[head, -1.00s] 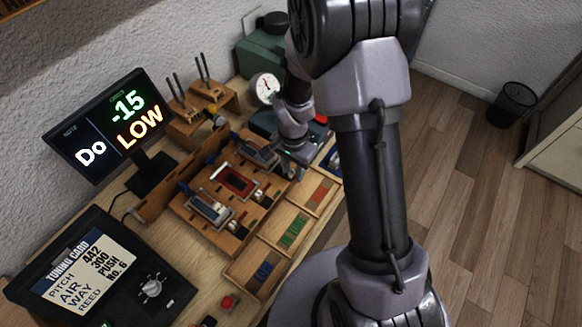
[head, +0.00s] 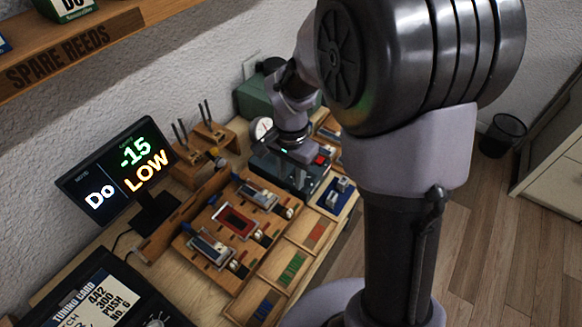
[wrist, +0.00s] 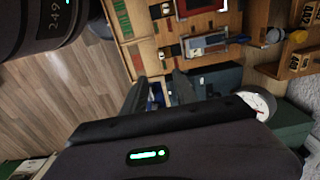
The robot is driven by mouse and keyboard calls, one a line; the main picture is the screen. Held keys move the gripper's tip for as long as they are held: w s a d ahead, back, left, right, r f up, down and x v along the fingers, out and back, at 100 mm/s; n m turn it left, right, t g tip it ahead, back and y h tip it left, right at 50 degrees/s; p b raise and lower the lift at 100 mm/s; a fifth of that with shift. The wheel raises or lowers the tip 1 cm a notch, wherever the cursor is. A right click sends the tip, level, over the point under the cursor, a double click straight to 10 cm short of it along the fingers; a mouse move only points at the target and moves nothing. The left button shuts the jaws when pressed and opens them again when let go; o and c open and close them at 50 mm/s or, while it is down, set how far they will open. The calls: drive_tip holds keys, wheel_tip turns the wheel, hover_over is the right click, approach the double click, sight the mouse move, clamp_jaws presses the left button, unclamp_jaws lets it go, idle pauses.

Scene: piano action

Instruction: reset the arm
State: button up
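My gripper (head: 298,160) is at the far end of the bench in the head view, above a dark boxy device with a red button. In the wrist view two dark fingers stand apart with a gap between them, and my gripper (wrist: 158,88) looks open and empty. A wooden fixture board (head: 185,247) lies left of and nearer than my gripper and carries a red-framed plate (head: 235,221) and silver reed blocks. One silver block (wrist: 205,44) also shows in the wrist view. My fingertips hide part of the bench below them.
A dark monitor (head: 127,178) reads Do, -15, LOW. A round dial gauge (head: 262,129) and a green case (head: 258,97) stand near my gripper. A blue tray (head: 335,196) lies right of the device. A spare reeds shelf (head: 100,50) is on the wall.

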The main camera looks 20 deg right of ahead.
drive_tip(key=shift+r, duration=0.45)
